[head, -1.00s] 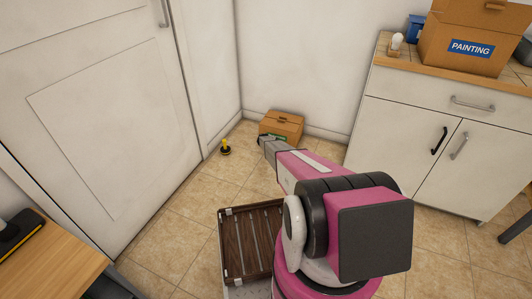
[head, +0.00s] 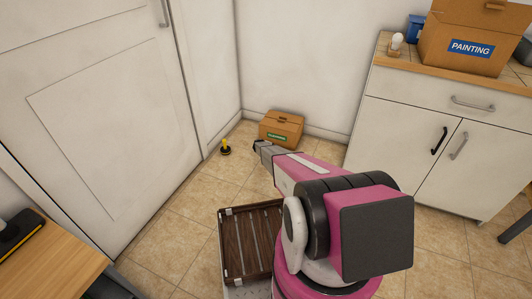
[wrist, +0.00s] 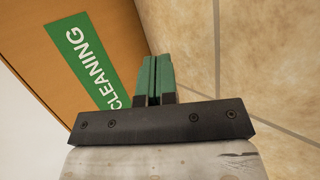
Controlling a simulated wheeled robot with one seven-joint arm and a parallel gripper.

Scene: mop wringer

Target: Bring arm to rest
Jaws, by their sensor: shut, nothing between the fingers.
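My gripper shows in the wrist view (wrist: 158,82), with its two green fingers shut together and nothing between them. In the head view my pink arm stretches away from the camera, and its gripper end (head: 258,148) is small, so the fingers are hard to make out there. It is in front of and left of a cardboard box (head: 282,129) on the floor by the far wall. The box's green CLEANING label (wrist: 85,60) is beside the fingers in the wrist view. I cannot tell the exact gap between them.
A yellow and black object (head: 226,147) stands on the floor left of the box. A brown slatted case (head: 250,243) is near my base. A white cabinet (head: 410,140) stands right, with a PAINTING box (head: 475,40) on top. A wooden table (head: 50,265) is lower left. Tiled floor between is clear.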

